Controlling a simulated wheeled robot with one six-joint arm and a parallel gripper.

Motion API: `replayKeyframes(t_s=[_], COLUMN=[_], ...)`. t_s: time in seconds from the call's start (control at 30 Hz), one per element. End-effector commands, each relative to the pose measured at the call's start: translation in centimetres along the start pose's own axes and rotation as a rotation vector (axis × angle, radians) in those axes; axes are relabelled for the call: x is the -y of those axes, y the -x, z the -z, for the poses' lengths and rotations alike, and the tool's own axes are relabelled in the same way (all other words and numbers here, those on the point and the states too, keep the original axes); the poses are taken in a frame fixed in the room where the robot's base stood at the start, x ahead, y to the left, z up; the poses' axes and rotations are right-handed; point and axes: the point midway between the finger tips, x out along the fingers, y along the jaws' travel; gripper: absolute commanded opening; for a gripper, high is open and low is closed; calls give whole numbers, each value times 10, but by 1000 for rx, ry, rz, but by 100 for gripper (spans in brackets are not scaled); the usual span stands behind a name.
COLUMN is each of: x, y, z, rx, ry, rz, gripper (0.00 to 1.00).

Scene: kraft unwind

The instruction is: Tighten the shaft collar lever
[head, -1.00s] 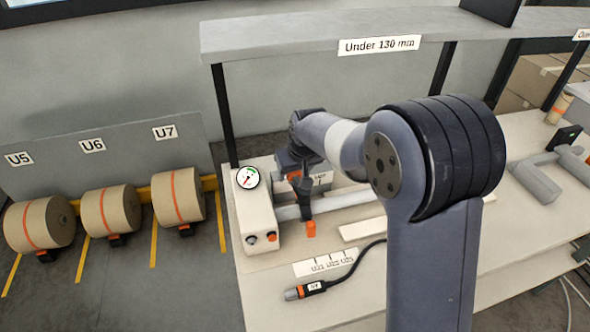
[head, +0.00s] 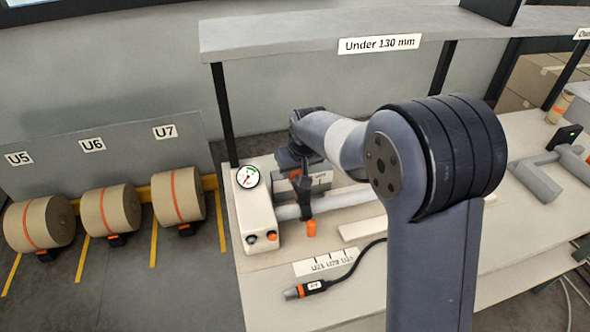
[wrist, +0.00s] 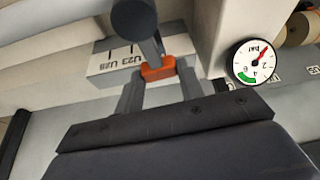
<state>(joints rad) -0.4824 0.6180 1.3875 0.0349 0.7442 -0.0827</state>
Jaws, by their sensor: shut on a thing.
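The shaft collar (head: 305,200) is a dark piece around the pale grey shaft beside the white gauge box. Its lever (wrist: 158,70) shows in the wrist view as an orange end on a dark stem, below a dark round part. My gripper (wrist: 160,85) has one finger on each side of this orange end and is shut on it. An orange piece (head: 311,229) shows below the collar.
The white gauge box (head: 257,217) stands at the shaft's left end. A shelf (head: 350,35) spans above. Kraft rolls (head: 110,212) stand on the floor at left.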

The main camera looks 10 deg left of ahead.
Motion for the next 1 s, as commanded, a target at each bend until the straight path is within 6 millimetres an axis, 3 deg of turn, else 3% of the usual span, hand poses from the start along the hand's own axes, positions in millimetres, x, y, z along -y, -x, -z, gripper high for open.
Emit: replayKeyframes(t_s=[0.53,0.57,0.8,1.0], x=[-7,-7,-7,-6], y=[0,0,0,0], z=[0,0,0,0], rx=[0,0,0,0], ry=[-105,-105,-103,-102], rz=[-43,-42,-42,-42], gripper=[0,37,57,58])
